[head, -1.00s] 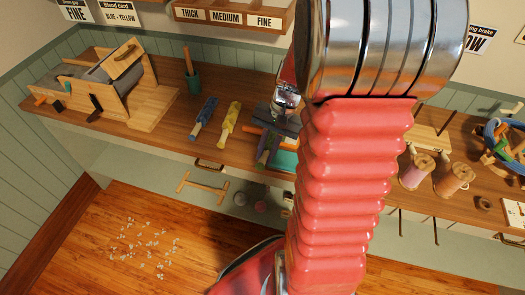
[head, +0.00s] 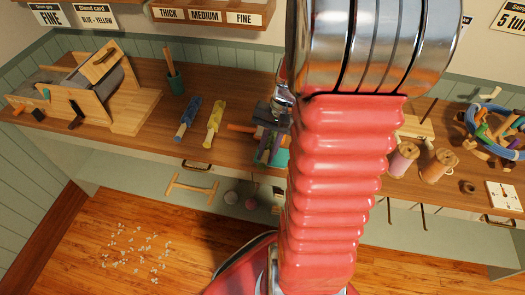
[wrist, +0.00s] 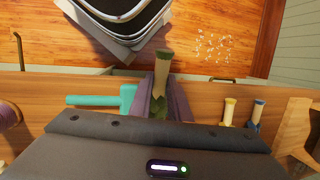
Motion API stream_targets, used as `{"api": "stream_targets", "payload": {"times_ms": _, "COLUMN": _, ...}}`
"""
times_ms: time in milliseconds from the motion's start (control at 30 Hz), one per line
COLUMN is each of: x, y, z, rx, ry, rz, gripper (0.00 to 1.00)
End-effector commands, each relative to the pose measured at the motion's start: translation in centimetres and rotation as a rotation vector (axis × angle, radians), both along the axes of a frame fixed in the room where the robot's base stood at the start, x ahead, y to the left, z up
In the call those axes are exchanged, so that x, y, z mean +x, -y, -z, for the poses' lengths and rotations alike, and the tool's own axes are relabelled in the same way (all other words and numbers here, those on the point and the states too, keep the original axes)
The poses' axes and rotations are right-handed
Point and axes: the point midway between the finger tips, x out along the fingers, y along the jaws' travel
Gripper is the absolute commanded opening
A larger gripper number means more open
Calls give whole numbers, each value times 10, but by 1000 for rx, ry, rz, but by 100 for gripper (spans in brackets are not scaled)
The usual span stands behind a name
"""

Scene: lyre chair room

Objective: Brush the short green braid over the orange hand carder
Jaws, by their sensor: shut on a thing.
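A short green braid (wrist: 161,85) with a tan end sits between the two purple fingers of my gripper (wrist: 163,100) in the wrist view. My gripper is shut on it, above the front edge of the bench. In the head view my gripper (head: 267,146) is small and partly hidden behind my arm. The orange handle of the orange hand carder (head: 240,128) sticks out left of my gripper; its head is hidden there. In the wrist view I cannot make out this carder, nor tell whether the braid touches it.
A teal hand carder (wrist: 127,97) lies close beside my gripper. Yellow (head: 214,122) and blue (head: 188,118) braids lie left of it on the bench (head: 145,150). A wooden drum carder (head: 85,85), a brush cup (head: 176,84) and thread spools (head: 403,158) stand farther off.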

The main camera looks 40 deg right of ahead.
Motion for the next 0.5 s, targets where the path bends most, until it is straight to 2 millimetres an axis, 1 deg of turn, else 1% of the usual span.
{"api": "stream_targets", "payload": {"times_ms": 500, "x": -17, "y": 14, "z": 0, "rx": 0, "ry": 0, "rz": 1, "gripper": 0}}
